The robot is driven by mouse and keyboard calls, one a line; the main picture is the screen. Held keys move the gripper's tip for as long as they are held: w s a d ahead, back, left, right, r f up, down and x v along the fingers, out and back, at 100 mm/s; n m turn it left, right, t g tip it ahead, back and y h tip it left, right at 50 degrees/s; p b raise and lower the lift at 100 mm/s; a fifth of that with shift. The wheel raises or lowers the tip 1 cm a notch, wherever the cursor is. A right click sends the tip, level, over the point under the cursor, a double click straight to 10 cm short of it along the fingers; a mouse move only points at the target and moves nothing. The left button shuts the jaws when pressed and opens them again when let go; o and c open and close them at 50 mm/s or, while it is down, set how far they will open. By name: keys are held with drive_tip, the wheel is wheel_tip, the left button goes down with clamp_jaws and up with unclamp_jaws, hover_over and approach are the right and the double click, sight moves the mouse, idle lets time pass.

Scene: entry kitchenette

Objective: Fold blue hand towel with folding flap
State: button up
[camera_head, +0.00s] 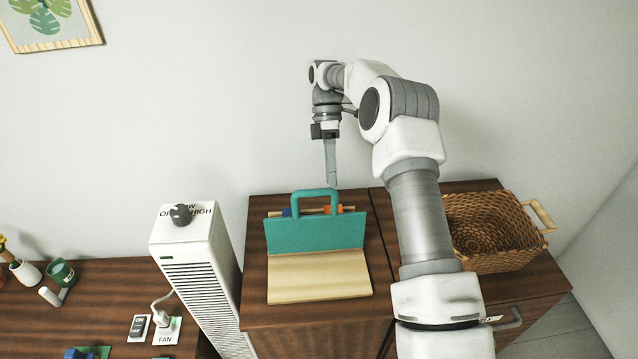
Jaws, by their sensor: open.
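The folding flap (310,236) is a teal panel with a loop handle (315,195) on its upper edge. It looks tilted up at the back of a pale wooden board (318,278) on the dark wooden cabinet. The board's front half is bare. I cannot clearly make out the blue hand towel; a small dark blue patch (287,212) shows behind the flap, but I cannot tell what it is.
A wicker basket (525,262) stands on the right of the cabinet top, behind my arm. A tall white fan unit (205,285) with a knob stands to the left. A lower wooden surface (100,300) at left holds small items. The wall is close behind.

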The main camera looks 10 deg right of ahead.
drive_tip(key=s+d+r, duration=0.3)
drive_tip(key=d+r, duration=0.2)
drive_tip(key=d, duration=0.2)
drive_tip(key=shift+s+d+b, duration=0.3)
drive_tip(key=shift+d+b, duration=0.1)
